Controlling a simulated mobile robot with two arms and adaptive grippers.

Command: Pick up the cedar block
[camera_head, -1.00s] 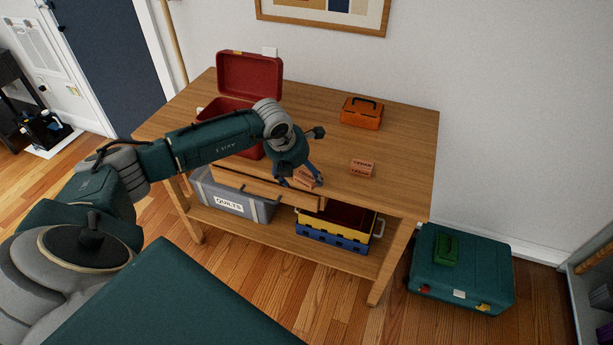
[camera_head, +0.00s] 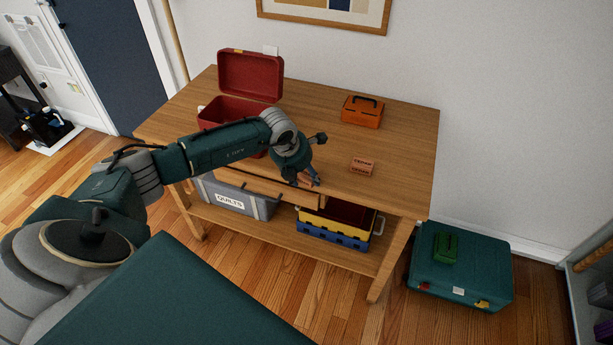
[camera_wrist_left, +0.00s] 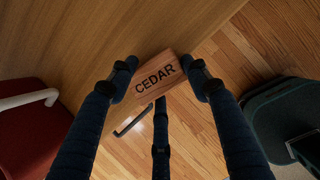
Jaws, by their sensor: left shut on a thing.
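The cedar block (camera_wrist_left: 155,78), a small reddish-brown block lettered CEDAR, is between the dark blue fingers of my left gripper (camera_wrist_left: 160,82) in the left wrist view. The gripper is shut on it. In the head view my left gripper (camera_head: 305,180) is at the front edge of the wooden table, and its fingers mostly hide the held block. I cannot tell whether the block is clear of the surface. A second block lettered CEDAR (camera_head: 362,167) rests on the tabletop to the right. My right gripper is not in view.
An open red box (camera_head: 250,78) and an orange toolbox (camera_head: 362,113) stand on the table (camera_head: 400,135). A grey QUILTS bin (camera_head: 262,207) and a yellow-and-blue crate (camera_head: 335,235) are on the shelf below. A teal case (camera_head: 480,270) stands on the floor at right.

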